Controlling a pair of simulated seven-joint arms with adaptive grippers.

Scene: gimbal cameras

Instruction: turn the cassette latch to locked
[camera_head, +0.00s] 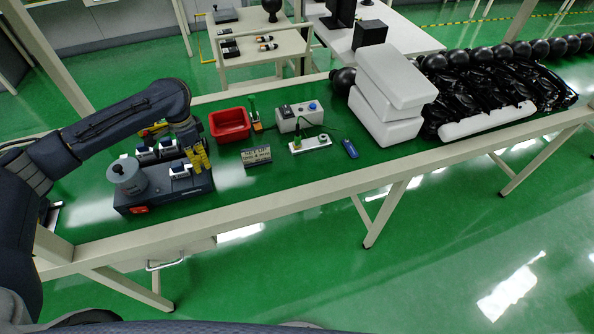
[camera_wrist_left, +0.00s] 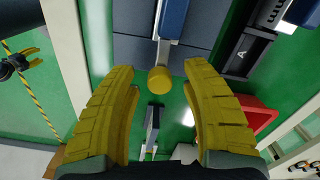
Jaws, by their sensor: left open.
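The grey cassette unit (camera_head: 165,198) stands at the left end of the green bench, with several white-and-blue parts on top. My left gripper (camera_head: 204,166) is at its right side, pointing down. In the left wrist view its two yellow fingers (camera_wrist_left: 160,85) are spread. A round yellow knob (camera_wrist_left: 160,80) on a short pale lever below a blue part shows between the fingertips, with a gap on each side. I take this for the latch; its lock state I cannot tell. A small black-and-yellow shape (camera_wrist_left: 22,64) at the wrist view's left edge looks like my right gripper, too small to read.
A red bin (camera_head: 230,125) stands right of the unit, behind a small dark sign (camera_head: 257,156). A white control box (camera_head: 299,117), a white strip (camera_head: 311,144) and a blue item (camera_head: 349,148) lie farther right. White blocks (camera_head: 392,75) are stacked beyond. Bare green bench lies in front.

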